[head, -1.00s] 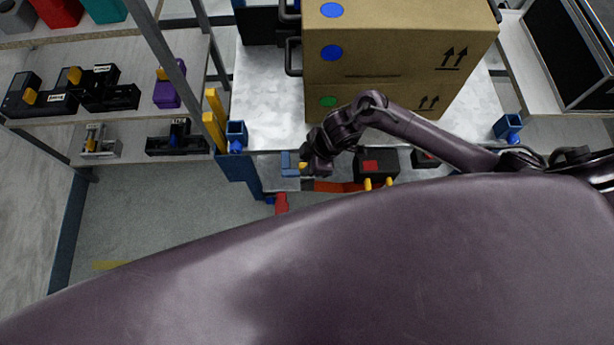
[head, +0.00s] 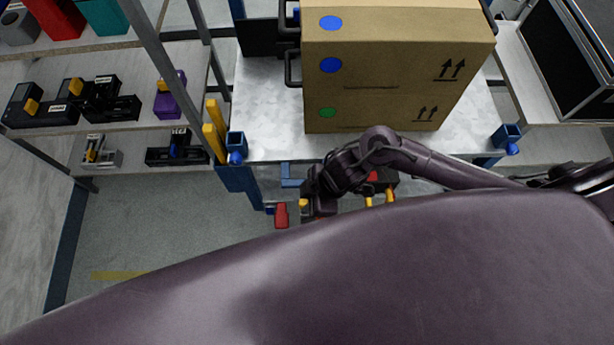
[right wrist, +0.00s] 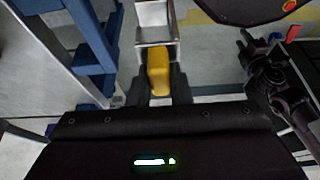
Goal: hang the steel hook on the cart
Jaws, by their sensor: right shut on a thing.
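The cart has a pale metal top (head: 265,110) and blue corner posts, and it carries a large cardboard box (head: 390,60). Its blue frame shows at the left of the right wrist view (right wrist: 92,55). My right gripper (head: 311,207) is low in front of the cart's near edge, partly hidden by my own arm. In the right wrist view, its black fingers (right wrist: 160,85) are shut on the yellow part of the steel hook (right wrist: 159,70). The hook's grey metal part (right wrist: 154,22) extends upward beyond the fingers and is cut by the picture's edge. My left gripper is not in view.
A shelf (head: 190,100) with black tools and a purple item (head: 170,95) stands left. A red object (head: 281,214) is just left of my right gripper. A bench with a black case (head: 570,60) is at the right. Open floor (head: 160,225) lies lower left.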

